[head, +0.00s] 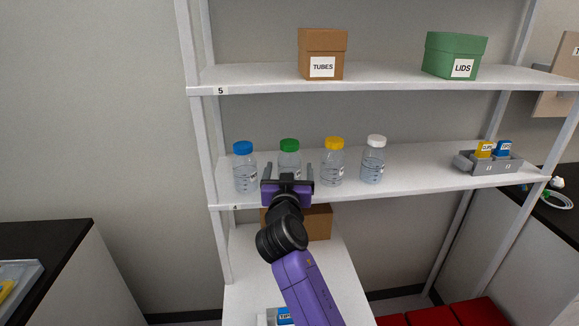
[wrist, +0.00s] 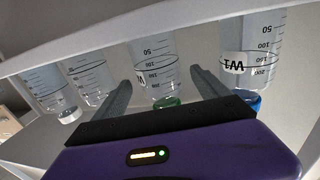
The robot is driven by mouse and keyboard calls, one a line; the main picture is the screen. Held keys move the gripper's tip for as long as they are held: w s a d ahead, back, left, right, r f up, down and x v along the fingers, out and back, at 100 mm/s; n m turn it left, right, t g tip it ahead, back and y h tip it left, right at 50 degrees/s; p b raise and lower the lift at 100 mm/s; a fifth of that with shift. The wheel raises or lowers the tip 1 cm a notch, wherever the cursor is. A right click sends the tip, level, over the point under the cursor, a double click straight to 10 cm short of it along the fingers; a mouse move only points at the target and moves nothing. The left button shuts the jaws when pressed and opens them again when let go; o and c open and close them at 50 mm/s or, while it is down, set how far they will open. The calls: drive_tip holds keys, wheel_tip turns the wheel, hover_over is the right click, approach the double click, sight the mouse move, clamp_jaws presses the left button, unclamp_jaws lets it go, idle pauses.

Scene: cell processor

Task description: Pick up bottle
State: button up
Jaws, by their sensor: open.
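Several clear bottles stand upright in a row on the middle shelf (head: 420,178): a blue-capped bottle (head: 245,172), a green-capped bottle (head: 289,158), a yellow-capped bottle (head: 332,165) and a white-capped bottle (head: 373,163). My gripper (head: 289,171) is open in front of the green-capped bottle and hides its lower part. The wrist view is upside down. There the green-capped bottle (wrist: 155,62) shows between the two fingers of my gripper (wrist: 160,80), with no finger seen pressed on it. The blue-capped bottle (wrist: 250,50) is just outside one finger.
The upper shelf holds a brown TUBES box (head: 322,48) and a green LIDS box (head: 454,52). A grey rack (head: 488,164) with yellow and blue items stands at the right of the middle shelf. A brown box (head: 318,222) sits below. Neighbouring bottles leave narrow gaps.

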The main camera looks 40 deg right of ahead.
sight(289, 142)
drive_tip(key=shift+x, duration=1.55)
drive_tip(key=shift+r, duration=0.1)
drive_tip(key=c, duration=1.5)
drive_tip(key=shift+r, duration=0.1)
wheel_tip(289, 142, up, 10)
drive_tip(key=shift+f, duration=0.1)
drive_tip(key=o, duration=0.9)
drive_tip(key=shift+a, duration=0.1)
clamp_jaws()
